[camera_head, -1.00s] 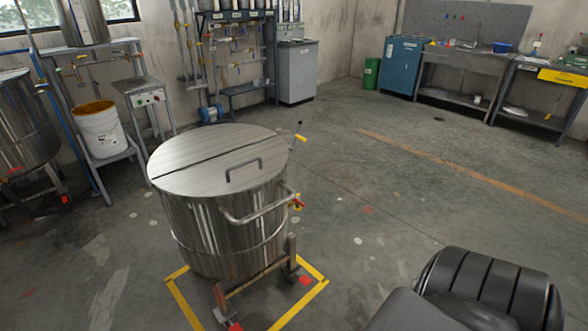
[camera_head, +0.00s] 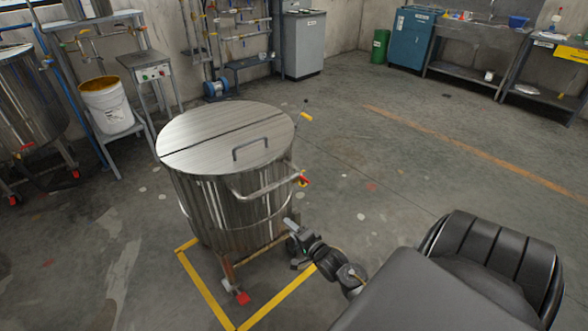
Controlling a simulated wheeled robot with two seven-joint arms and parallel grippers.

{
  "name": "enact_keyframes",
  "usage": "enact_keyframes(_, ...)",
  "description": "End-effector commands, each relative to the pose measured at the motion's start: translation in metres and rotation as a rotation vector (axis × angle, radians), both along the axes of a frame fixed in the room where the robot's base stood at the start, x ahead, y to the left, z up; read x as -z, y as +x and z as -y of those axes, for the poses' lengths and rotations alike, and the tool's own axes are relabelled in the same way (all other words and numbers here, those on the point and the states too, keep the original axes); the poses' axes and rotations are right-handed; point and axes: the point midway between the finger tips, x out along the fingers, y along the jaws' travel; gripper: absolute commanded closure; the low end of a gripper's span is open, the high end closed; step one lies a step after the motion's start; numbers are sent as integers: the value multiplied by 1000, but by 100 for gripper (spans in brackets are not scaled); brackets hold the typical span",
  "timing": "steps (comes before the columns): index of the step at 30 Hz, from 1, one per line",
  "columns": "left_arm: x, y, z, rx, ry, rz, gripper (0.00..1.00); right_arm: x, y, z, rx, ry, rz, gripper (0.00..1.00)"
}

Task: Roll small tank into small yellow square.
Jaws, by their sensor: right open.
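The small tank (camera_head: 225,200) is a shiny steel drum with a flat lid and lid handle. It stands upright on a wheeled frame with red-marked casters. A curved push bar (camera_head: 265,188) sticks out on its right side. The small yellow square (camera_head: 205,290) is taped on the floor around the tank's base; its left and front edges show, and the tank hides the back part. My right gripper (camera_head: 293,243) is open, low beside the tank's right side near the frame. I cannot tell whether it touches. My left gripper is not in view.
A white bucket (camera_head: 106,105) on a stand and a larger steel tank (camera_head: 28,105) are at left. A grey cabinet (camera_head: 303,44), green bin (camera_head: 380,46), blue cabinet (camera_head: 411,38) and workbenches line the back. The floor right of the tank is open.

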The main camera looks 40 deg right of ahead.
Motion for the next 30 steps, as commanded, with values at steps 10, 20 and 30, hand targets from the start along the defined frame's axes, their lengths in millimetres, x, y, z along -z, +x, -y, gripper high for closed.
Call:
enact_keyframes(10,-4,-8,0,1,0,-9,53,-90,14,20,28,171,207,45)
enact_keyframes(20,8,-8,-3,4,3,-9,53,-86,29,22,27,173,209,45)
enact_keyframes(30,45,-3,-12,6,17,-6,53,-84,81,28,27,170,210,45)
